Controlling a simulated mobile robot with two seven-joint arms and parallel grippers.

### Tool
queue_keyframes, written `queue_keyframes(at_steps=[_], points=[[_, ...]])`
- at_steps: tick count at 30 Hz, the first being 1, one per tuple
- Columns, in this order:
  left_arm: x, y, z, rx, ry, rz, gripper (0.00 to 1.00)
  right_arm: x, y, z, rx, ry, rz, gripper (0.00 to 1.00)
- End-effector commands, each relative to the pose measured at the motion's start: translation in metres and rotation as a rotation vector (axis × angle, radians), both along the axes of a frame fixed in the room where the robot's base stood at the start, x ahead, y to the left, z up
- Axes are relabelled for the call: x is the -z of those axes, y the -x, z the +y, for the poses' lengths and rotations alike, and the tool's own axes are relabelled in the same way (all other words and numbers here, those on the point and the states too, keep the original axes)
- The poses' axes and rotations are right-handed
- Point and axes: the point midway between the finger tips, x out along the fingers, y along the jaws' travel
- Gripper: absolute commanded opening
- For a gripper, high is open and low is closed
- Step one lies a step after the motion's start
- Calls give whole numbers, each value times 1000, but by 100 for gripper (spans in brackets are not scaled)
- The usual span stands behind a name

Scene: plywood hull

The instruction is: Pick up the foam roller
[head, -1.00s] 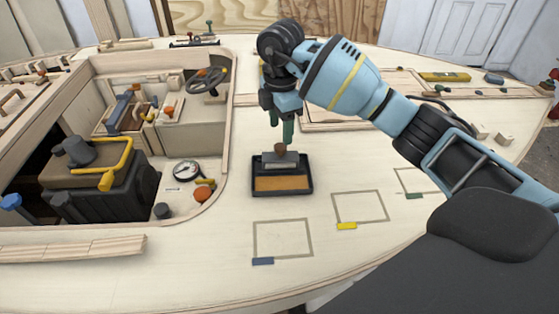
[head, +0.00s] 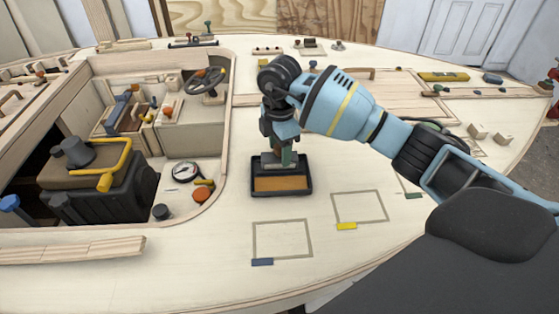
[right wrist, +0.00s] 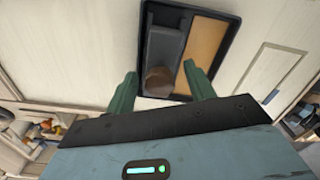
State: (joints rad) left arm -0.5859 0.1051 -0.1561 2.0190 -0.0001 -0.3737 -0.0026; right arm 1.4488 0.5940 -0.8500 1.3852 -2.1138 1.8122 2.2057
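The foam roller (right wrist: 166,45), a grey piece with a round brown handle end (right wrist: 158,80), lies in a black tray (head: 281,194) beside a tan-orange area. In the head view it is mostly hidden behind my right gripper. My right gripper (head: 281,160) is low over the back of the tray. In the right wrist view its two green fingers (right wrist: 160,88) are apart, one on each side of the brown handle, with visible gaps. My left gripper is not in view.
Left of the tray is a recessed cockpit with a black box with a yellow handle (head: 115,160), a gauge (head: 186,172) and a steering wheel (head: 205,80). Outlined squares (head: 282,221) with blue and yellow tags mark clear deck in front and right.

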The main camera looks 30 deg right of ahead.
Motion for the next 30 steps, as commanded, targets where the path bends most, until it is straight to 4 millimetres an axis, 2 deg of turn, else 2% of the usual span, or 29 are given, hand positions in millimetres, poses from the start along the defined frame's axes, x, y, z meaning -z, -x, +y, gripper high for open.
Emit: queue_keyframes(at_steps=[1,9,10,12,23,30], points=[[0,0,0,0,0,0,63,0,0,0,0,0,0,49],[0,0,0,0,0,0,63,0,0,0,-1,0,0,14],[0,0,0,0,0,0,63,0,0,0,-1,0,0,13],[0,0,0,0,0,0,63,0,0,0,-1,0,0,2],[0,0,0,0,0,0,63,-1,0,0,-1,0,2,2],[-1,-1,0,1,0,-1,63,-19,0,0,-2,0,-1,2]])
